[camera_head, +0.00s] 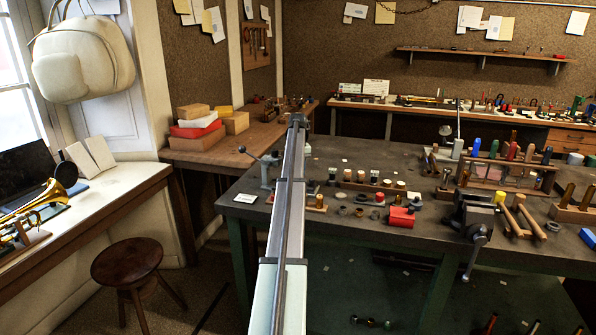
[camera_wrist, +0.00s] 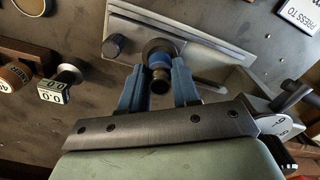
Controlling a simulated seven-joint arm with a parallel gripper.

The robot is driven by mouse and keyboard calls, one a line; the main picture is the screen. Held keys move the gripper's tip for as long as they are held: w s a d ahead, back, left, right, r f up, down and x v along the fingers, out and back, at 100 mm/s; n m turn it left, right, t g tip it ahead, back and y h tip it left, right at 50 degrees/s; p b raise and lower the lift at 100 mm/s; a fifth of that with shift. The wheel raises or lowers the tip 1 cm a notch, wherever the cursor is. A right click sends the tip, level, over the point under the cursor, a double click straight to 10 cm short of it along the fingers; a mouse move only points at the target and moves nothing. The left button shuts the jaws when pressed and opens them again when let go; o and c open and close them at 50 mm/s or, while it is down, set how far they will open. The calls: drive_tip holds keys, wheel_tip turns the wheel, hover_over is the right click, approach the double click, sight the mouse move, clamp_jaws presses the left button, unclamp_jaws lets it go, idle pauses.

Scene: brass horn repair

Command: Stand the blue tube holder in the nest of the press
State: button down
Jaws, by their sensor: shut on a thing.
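In the wrist view my gripper (camera_wrist: 159,76) has its two blue fingers closed on the blue tube holder (camera_wrist: 160,57), a round piece with a blue band and a dark, stepped end facing the camera. The holder is over the grey metal base of the press (camera_wrist: 215,48). I cannot tell whether it touches the base, and the nest is not clearly visible behind it. In the head view the press (camera_head: 266,172) stands at the bench's left end with its ball-ended lever. My arm reaches over there and hides the gripper and holder.
A dark knob (camera_wrist: 115,45) is left of the holder, and small labelled pieces (camera_wrist: 55,90) lie farther left. In the head view a red block (camera_head: 401,217) and a vise (camera_head: 470,215) stand farther right on the bench.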

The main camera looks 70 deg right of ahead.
drive_tip(key=shift+f, duration=1.15)
drive_tip(key=shift+c, duration=2.1)
unclamp_jaws()
drive_tip(key=shift+r, duration=0.15)
drive_tip(key=shift+r, duration=3.35)
drive_tip(key=shift+d, duration=0.1)
